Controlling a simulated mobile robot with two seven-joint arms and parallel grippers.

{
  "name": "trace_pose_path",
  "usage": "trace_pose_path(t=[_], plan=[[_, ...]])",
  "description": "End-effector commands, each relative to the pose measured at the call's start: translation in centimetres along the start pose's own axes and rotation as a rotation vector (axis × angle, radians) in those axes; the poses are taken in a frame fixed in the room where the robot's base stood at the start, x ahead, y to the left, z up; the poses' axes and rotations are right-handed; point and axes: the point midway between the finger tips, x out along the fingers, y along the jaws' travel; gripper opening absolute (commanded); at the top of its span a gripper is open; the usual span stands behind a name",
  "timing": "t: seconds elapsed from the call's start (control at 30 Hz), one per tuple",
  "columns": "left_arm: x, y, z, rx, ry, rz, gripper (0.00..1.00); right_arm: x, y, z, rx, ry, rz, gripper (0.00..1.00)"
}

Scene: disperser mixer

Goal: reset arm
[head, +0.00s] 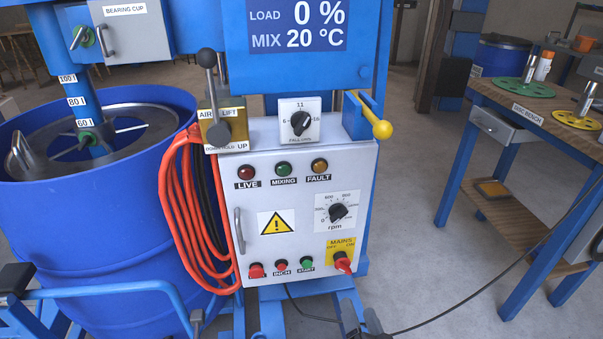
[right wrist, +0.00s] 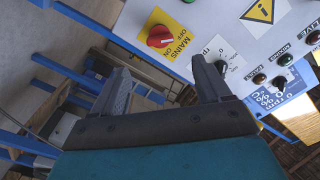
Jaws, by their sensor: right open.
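The red mains switch (head: 342,263) sits on a yellow plate at the panel's lower right. In the right wrist view the red switch knob (right wrist: 160,36) lies beyond the fingertips, apart from them. I cannot make out my left gripper in either view.
A blue drum (head: 120,235) stands left of the panel, with a coiled orange cable (head: 178,190) between. A yellow-ended lever (head: 381,129) sticks out at the panel's upper right. The disc bench (head: 510,110) stands at right. Floor between panel and bench is mostly open, crossed by a dark cable.

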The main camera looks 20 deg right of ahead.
Motion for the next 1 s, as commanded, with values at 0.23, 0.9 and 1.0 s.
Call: trace_pose_path(t=[0.23,0.9,1.0], plan=[[-0.9,-0.1,-1.3,0.004,0.001,-0.002,0.00,-0.2,-2.2,-0.4,-0.074,-0.082,-0.019,0.77],[-5.5,-2.6,-4.1,0.029,-0.015,-0.071,0.00,-8.1,-14.1,-2.8,-0.893,-0.733,-0.184,0.77],[-5.5,-2.6,-4.0,0.027,-0.015,-0.071,0.00,-8.2,-14.0,-2.6,-0.894,-0.734,-0.184,0.77]])
